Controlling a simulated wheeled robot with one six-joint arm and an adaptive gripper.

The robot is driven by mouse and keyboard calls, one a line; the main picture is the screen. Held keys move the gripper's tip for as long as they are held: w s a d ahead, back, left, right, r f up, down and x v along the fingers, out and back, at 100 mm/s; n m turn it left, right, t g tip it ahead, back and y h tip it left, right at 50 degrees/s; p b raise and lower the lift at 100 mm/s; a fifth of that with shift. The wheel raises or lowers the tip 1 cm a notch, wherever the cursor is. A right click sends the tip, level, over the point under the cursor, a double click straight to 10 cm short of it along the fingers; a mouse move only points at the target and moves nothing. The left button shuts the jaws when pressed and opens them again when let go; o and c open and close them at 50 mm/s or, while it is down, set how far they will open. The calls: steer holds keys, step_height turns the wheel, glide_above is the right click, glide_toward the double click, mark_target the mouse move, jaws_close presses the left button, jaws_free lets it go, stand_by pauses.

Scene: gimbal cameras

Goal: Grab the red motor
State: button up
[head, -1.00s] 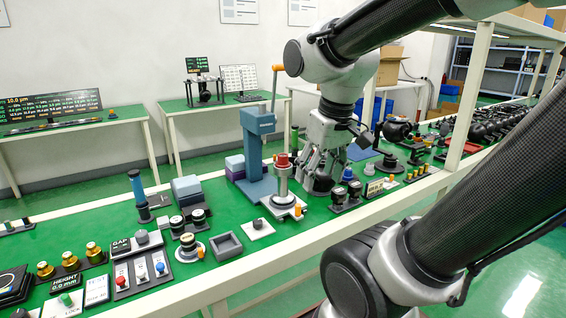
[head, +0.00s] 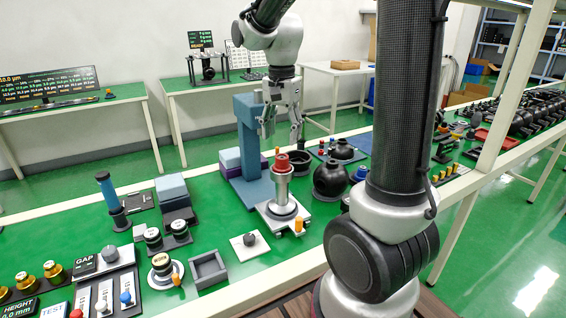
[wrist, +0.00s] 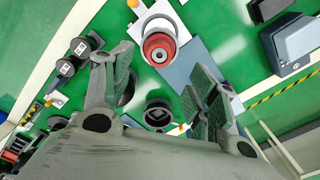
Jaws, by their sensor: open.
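The red motor (head: 281,163) is a red-topped part on an upright silver cylinder, standing on a light plate. In the wrist view it (wrist: 160,46) shows from above as a red ring with a dark centre. My gripper (head: 283,130) is open and empty, fingers pointing down, above the motor in the head picture and apart from it. In the wrist view the gripper's spread fingers (wrist: 162,78) lie left and right, with the motor near the top between them. A blue-grey press stand (head: 248,150) stands just left of my gripper.
A round black part (head: 331,178) and a dark ring-shaped holder (head: 292,164) stand near the motor. A grey square tray (head: 208,270) and a small knob plate (head: 250,244) lie in front. A white shelf post (head: 513,92) rises at right.

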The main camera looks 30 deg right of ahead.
mark_target(282, 158)
steer(key=shift+m, duration=0.3)
steer(key=shift+f, duration=0.3)
step_height(282, 158, down, 7)
steer(key=shift+s+f, duration=0.1)
jaws_close()
